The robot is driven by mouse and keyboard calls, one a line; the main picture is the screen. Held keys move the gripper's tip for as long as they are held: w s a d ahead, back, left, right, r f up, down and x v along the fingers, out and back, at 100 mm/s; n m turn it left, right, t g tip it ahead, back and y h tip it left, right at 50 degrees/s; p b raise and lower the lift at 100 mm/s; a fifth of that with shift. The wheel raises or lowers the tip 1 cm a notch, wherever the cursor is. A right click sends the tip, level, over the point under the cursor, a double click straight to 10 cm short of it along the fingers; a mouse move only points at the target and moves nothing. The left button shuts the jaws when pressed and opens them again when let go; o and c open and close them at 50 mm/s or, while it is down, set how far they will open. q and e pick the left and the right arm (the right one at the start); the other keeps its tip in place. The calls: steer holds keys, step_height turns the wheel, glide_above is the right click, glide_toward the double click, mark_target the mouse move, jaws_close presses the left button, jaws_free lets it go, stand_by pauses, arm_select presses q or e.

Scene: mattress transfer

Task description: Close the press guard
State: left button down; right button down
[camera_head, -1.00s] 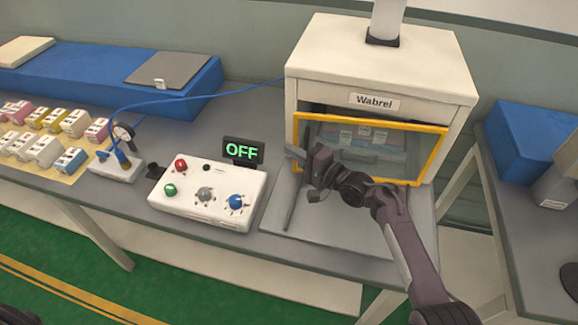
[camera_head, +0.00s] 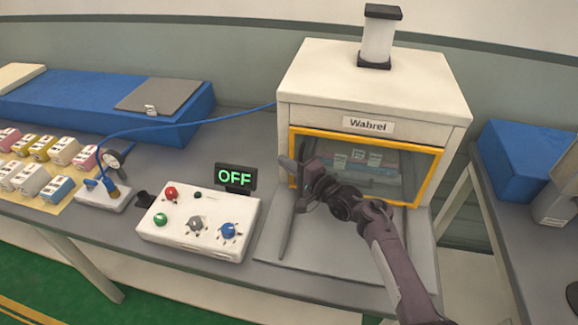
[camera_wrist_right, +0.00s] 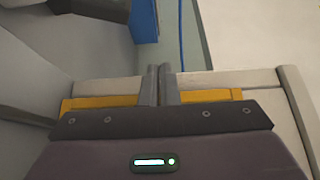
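The press guard (camera_head: 411,178) is a clear panel in a yellow frame, upright across the front opening of the white press (camera_head: 375,80) labelled "Wabrel". Its top bar lies just under the label, and it looks flush or nearly flush with the front. My right gripper (camera_head: 296,170) is at the guard's left side bar; its arm hides part of the panel and lower bar. In the wrist view its fingers (camera_wrist_right: 162,85) are together with only a thin slit, crossing the yellow bar (camera_wrist_right: 100,102). I cannot tell whether they touch it. My left gripper is not in view.
A white control box (camera_head: 198,220) with buttons and knobs stands left of the press, below a display (camera_head: 235,178) reading "OFF". A gauge block (camera_head: 103,195), several small cartons (camera_head: 30,180) and a blue case (camera_head: 70,105) lie farther left. A blue bin (camera_head: 520,160) stands right.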

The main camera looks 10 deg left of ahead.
steer(key=v, duration=0.8)
steer(key=shift+d, duration=0.15)
